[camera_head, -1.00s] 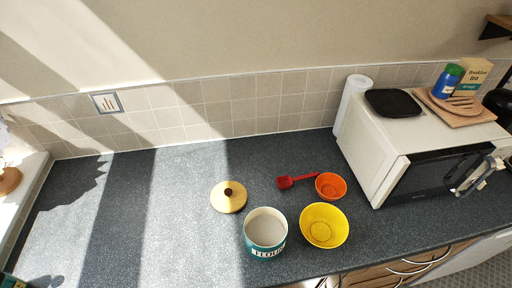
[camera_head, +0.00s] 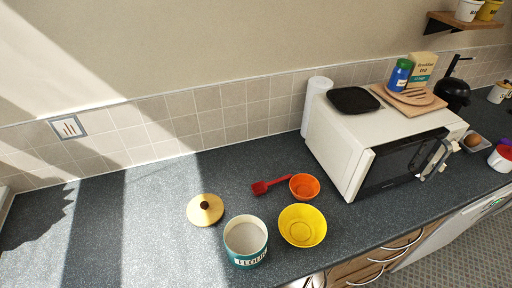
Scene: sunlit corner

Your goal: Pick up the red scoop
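The red scoop (camera_head: 262,187) lies flat on the dark worktop, its bowl to the left and its handle running right and slightly up. The handle's end is close beside the small orange bowl (camera_head: 304,187); whether they touch cannot be told. Neither of my grippers shows in the head view, and nothing holds the scoop.
A yellow bowl (camera_head: 302,226), a teal flour tin (camera_head: 246,242) and a round wooden lid (camera_head: 205,211) stand near the scoop. A white microwave (camera_head: 338,136) stands to the right, a paper roll (camera_head: 315,104) behind it. The worktop (camera_head: 150,220) on the left is clear.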

